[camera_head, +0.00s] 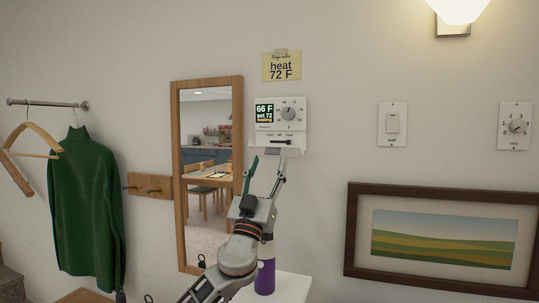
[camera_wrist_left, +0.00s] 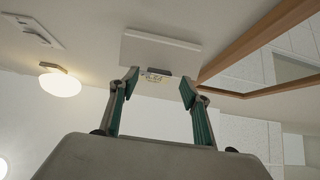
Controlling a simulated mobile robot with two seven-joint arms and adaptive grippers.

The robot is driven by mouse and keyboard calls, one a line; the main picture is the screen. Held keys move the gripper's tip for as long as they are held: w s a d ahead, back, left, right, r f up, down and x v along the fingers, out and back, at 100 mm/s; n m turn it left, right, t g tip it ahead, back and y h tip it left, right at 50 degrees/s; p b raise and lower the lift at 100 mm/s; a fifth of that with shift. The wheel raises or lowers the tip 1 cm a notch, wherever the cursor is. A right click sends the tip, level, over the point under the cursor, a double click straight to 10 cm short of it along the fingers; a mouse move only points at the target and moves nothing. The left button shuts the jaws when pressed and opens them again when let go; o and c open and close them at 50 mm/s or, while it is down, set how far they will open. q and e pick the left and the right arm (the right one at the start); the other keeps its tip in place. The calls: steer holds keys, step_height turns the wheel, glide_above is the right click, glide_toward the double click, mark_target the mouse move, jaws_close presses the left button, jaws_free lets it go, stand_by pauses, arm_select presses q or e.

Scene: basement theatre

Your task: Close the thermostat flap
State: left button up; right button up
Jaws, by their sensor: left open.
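The white thermostat (camera_head: 295,125) hangs on the wall right of the mirror; its display reads 66 F, set 72. Its dial and a lower row with a slider are uncovered. The flap (camera_head: 290,149) is open, jutting out at the bottom edge. In the left wrist view the flap (camera_wrist_left: 160,48) appears as a flat white panel, with a small dark tab (camera_wrist_left: 157,72) at its near edge. My left gripper (camera_head: 267,161) is open and empty just below the flap; in the wrist view its fingertips (camera_wrist_left: 158,82) stand either side of the tab. My right gripper is out of view.
A framed mirror (camera_head: 237,110) stands close on the left. A yellow note (camera_head: 281,66) reading heat 72 F is above. A purple bottle (camera_head: 265,278) stands on a white surface (camera_head: 292,288) below my arm. Switch plate (camera_head: 392,140), dial plate (camera_head: 515,140) and picture (camera_head: 352,235) are right.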

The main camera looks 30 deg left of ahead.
mark_target(275, 152)
arm_select(q)
steer(key=shift+p+x, duration=0.35)
steer(key=shift+x, duration=1.05)
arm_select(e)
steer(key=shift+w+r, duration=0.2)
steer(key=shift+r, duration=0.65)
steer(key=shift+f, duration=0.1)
arm_select(q)
steer(key=shift+c, duration=1.2)
steer(key=shift+f+h, duration=0.1)
steer(key=shift+h, duration=0.2)
steer(key=c, duration=0.9)
steer(key=shift+o, duration=0.2)
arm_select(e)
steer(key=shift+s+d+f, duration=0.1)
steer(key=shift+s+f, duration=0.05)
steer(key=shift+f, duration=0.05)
arm_select(q)
steer(key=shift+d, duration=0.1)
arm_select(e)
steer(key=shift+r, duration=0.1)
